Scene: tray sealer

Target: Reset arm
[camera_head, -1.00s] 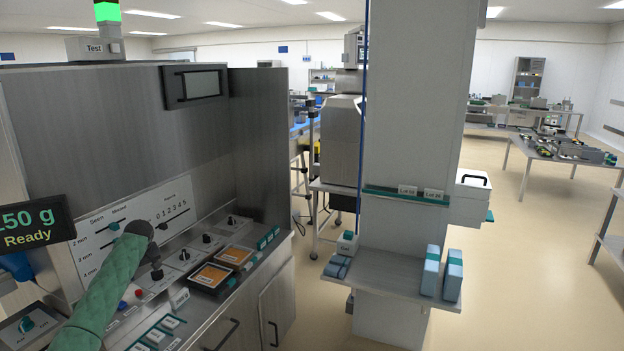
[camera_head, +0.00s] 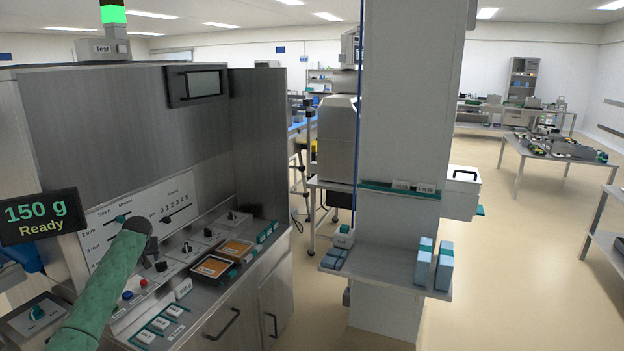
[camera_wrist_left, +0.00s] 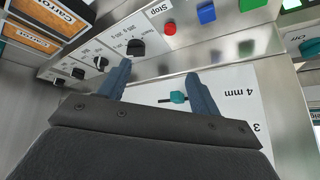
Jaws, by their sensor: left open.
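My left arm, in a green sleeve, comes in from the lower left of the head view. Its dark wrist end (camera_head: 142,230) is in front of the sealer's sloping control panel (camera_head: 160,195); the fingers are not clear there. In the left wrist view my left gripper (camera_wrist_left: 157,72) is open, its two blue-grey fingers apart with nothing seen held between them. Beyond the fingers are a large black knob (camera_wrist_left: 136,47) and a small teal slider (camera_wrist_left: 178,97) on a white scale. Whether the fingers touch the panel I cannot tell. My right gripper is not in view.
A display (camera_head: 40,218) reads 150 g, Ready. A red button (camera_head: 143,283) and two orange-filled trays (camera_head: 237,250) are on the console. A pillar with a shelf (camera_head: 375,268) holding blue boxes (camera_head: 445,265) stands to the right. Open floor (camera_head: 510,270) lies beyond.

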